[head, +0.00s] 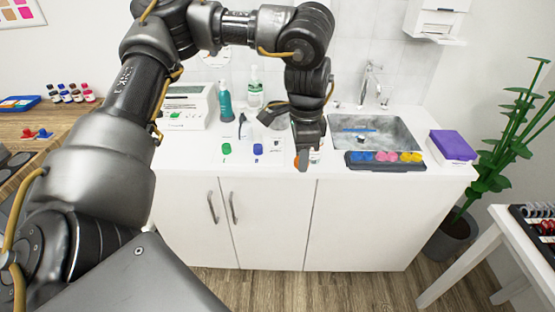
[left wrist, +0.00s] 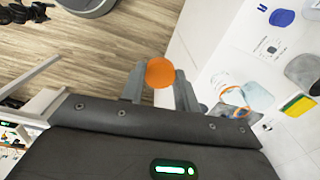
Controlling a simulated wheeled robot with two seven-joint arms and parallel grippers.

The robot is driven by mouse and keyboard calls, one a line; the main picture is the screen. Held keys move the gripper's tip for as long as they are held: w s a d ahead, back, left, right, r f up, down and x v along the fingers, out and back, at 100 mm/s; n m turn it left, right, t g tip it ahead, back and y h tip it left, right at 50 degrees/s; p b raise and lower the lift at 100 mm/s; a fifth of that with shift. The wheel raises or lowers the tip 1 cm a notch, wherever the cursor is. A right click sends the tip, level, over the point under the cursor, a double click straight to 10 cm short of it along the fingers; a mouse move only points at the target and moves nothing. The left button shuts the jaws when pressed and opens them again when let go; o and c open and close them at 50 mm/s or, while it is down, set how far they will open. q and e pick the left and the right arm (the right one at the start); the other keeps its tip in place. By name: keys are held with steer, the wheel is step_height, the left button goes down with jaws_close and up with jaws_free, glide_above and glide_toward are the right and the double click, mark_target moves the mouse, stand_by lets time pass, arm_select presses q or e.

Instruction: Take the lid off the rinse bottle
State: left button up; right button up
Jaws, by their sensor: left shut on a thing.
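My left gripper (head: 302,160) hangs in front of the counter's front edge. It is shut on a round orange lid (left wrist: 160,72), which sits between the fingertips in the left wrist view (left wrist: 158,92). A whitish bottle with reddish print, seemingly the rinse bottle (left wrist: 222,82), stands on the counter beside the gripper and apart from the lid. In the head view it is mostly hidden behind the gripper (head: 315,156). My right gripper is not in view.
On the white counter (head: 185,160), a green cap (head: 227,148) and a blue cap (head: 258,149) lie left of the gripper. A dark tray of coloured cases (head: 385,167), a sink (head: 375,138) and a purple box (head: 453,145) are to the right. Pump bottles (head: 225,100) stand behind.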

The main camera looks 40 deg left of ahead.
arm_select(q)
steer(key=a+f+m, duration=0.2)
steer(key=a+m, duration=0.7)
steer(key=m+p, duration=0.1)
glide_above(275, 160)
steer(key=f, duration=0.9)
steer(key=shift+s+d+f, duration=0.1)
steer(key=shift+s+d, duration=0.05)
steer(key=shift+s, duration=0.1)
steer(key=shift+w+f, duration=0.25)
steer(key=shift+f, duration=0.1)
steer(key=shift+f, duration=0.1)
steer(key=shift+a+f, duration=0.25)
steer(key=shift+f, duration=0.1)
steer(key=shift+w+f+p, duration=0.1)
steer(key=shift+f+p, duration=0.25)
steer(key=shift+f, duration=0.95)
